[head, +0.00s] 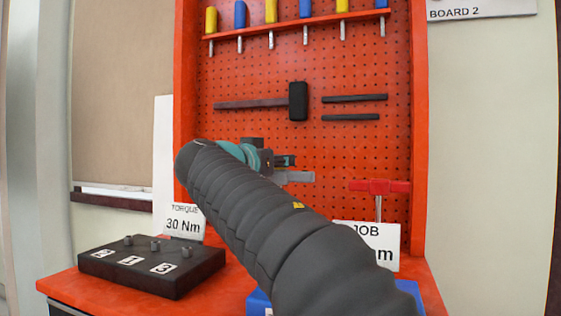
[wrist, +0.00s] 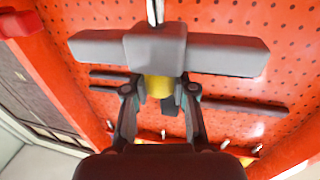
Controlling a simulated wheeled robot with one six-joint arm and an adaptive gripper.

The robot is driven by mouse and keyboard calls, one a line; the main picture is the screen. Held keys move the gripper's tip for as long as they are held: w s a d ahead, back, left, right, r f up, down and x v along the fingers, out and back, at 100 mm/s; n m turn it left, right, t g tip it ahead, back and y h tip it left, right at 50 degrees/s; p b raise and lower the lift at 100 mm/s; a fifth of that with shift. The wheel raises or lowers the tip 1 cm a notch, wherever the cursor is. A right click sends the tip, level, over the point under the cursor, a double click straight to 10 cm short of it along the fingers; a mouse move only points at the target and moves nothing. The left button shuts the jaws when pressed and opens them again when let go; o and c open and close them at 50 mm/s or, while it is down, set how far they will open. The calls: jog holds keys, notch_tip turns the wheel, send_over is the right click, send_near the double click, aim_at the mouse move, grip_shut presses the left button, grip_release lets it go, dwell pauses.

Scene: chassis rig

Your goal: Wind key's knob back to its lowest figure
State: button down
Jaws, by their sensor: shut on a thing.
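The key shows in the wrist view as a grey T-handle (wrist: 215,52) with a blocky middle and a thin metal shaft at the top edge of the picture. A yellow knob (wrist: 158,87) sits on the middle of the handle. My gripper (wrist: 160,92) has its two dark fingers closed on either side of this knob. In the head view my gripper (head: 284,161) is at the pegboard, and only the right end of the grey handle (head: 298,177) shows past my arm. The knob's figures cannot be read in either view.
A red T-handle (head: 380,186) stands to the right. A black block (head: 150,266) with several bolts and numbers sits on the red bench, by a "TORQUE 30 Nm" card (head: 181,221). A partly hidden "JOB" card (head: 368,240) stands right. A hammer (head: 298,102) hangs on the orange pegboard (head: 350,150).

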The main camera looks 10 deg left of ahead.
jog(key=shift+n+y+b, duration=0.35)
jog(key=shift+n+y, duration=0.25)
jog(key=shift+y, duration=0.3)
jog(key=shift+n+t+y, duration=0.5)
jog(key=shift+n+y, duration=0.5)
jog(key=shift+y, duration=0.6)
jog(key=c, duration=0.9)
grip_release()
jog(key=s, duration=0.8)
jog(key=s+a, duration=0.1)
jog(key=s, duration=0.3)
